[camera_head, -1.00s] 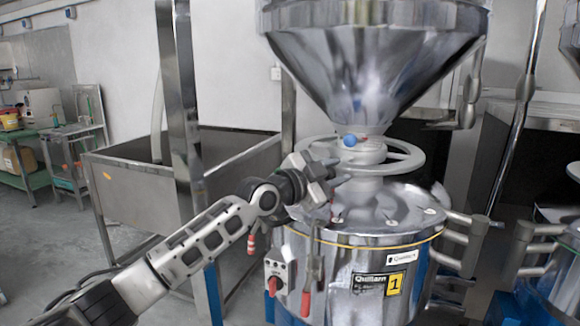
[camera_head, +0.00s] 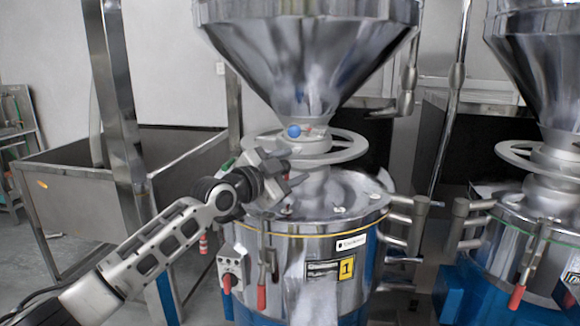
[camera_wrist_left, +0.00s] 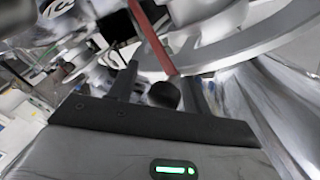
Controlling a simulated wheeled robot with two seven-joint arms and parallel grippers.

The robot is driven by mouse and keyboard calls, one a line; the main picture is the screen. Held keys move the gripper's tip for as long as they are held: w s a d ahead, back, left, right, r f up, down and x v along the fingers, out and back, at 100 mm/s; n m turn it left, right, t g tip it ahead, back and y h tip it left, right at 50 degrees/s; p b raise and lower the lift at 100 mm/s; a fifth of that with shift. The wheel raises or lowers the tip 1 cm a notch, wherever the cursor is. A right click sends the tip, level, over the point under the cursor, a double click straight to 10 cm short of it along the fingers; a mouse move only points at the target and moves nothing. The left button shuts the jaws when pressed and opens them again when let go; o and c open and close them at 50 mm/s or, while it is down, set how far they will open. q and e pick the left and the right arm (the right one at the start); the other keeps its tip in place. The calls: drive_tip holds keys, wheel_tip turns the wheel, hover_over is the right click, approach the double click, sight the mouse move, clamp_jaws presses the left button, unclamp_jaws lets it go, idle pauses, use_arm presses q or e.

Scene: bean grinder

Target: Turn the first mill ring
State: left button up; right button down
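The first mill (camera_head: 325,268), a shiny metal drum with a yellow "1" label, stands in the middle of the head view. Its grey mill ring (camera_head: 350,151) sits level under the funnel, with a blue ball (camera_head: 294,131) by its hub. The ring's broad curve also crosses the top right of the left wrist view (camera_wrist_left: 235,45). My left gripper (camera_head: 296,173) is at the ring's left side, above the drum lid. In the left wrist view its fingers (camera_wrist_left: 160,88) stand apart. I cannot tell whether they touch the ring. My right gripper is out of view.
A second mill (camera_head: 530,225) with its own ring (camera_head: 520,157) stands at the right. Bent metal handles (camera_head: 408,222) stick out between the mills. A steel bin (camera_head: 75,190) with tall posts is at the left. Red-tipped levers (camera_head: 261,290) hang on the first mill's front.

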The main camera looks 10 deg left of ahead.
use_arm(q)
drive_tip(key=shift+r, duration=0.1)
drive_tip(key=b+v, duration=0.2)
drive_tip(key=v, duration=1.4)
drive_tip(key=shift+b, duration=0.35)
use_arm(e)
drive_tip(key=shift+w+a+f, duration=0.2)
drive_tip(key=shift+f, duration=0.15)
